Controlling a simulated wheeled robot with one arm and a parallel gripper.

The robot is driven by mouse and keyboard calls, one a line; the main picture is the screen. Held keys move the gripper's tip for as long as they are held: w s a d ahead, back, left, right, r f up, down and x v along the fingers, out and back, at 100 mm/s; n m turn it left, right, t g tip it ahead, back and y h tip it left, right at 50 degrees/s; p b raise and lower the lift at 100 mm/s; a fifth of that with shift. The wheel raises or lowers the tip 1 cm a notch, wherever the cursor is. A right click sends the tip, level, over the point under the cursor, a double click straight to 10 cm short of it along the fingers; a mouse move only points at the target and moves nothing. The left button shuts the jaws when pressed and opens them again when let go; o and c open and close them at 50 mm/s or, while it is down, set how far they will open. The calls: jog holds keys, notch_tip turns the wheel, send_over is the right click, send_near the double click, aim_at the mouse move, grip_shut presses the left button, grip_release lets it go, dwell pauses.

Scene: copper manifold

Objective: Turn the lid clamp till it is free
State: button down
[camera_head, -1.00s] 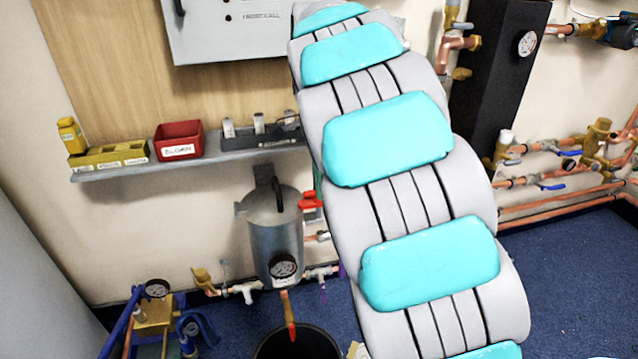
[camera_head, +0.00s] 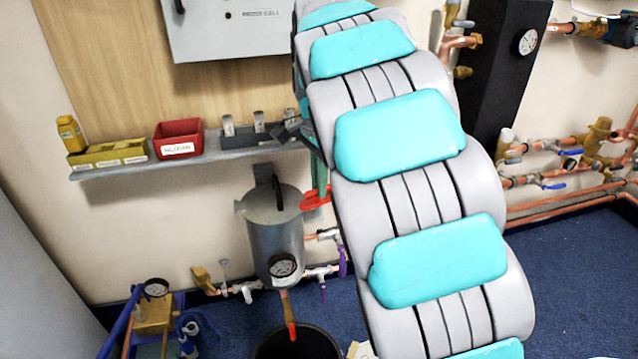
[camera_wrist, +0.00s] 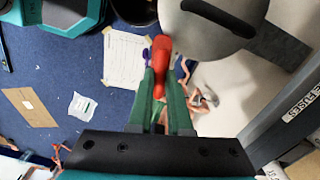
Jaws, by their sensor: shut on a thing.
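The lid clamp's red handle (camera_head: 316,198) shows at the right rim of the grey metal pot (camera_head: 276,240). In the wrist view the red handle (camera_wrist: 161,52) stands between the green fingers of my gripper (camera_wrist: 162,78), which is shut on it. The pot's round lid (camera_wrist: 200,35) with its black bar handle (camera_wrist: 218,16) is just beyond, at upper right. In the head view part of my gripper (camera_head: 318,172) shows above the red handle; my arm covers the rest. The clamp's joint with the lid is hidden, so I cannot tell whether it is loose.
A shelf (camera_head: 200,160) above the pot carries a red bin (camera_head: 178,138) and a yellow box (camera_head: 108,155). A gauge (camera_head: 284,266) and valves sit at the pot's foot. A black bucket (camera_head: 297,345) stands on the floor below. Copper pipes (camera_head: 560,210) run along the right wall.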

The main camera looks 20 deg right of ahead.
jog(key=n+b, duration=0.1)
jog(key=n, duration=0.3)
jog(key=shift+n, duration=0.3)
jog(key=n, duration=0.3)
jog(key=shift+w+n+b, duration=0.1)
jog(key=shift+n+b, duration=0.2)
jog(key=shift+b, duration=0.05)
jog(key=n, duration=0.4)
jog(key=shift+r, duration=0.1)
jog(key=shift+n+b, duration=0.35)
jog(key=shift+n, duration=1.25)
jog(key=c, duration=0.8)
grip_release()
jog(key=shift+c, duration=0.2)
jog(key=shift+r, duration=3.8)
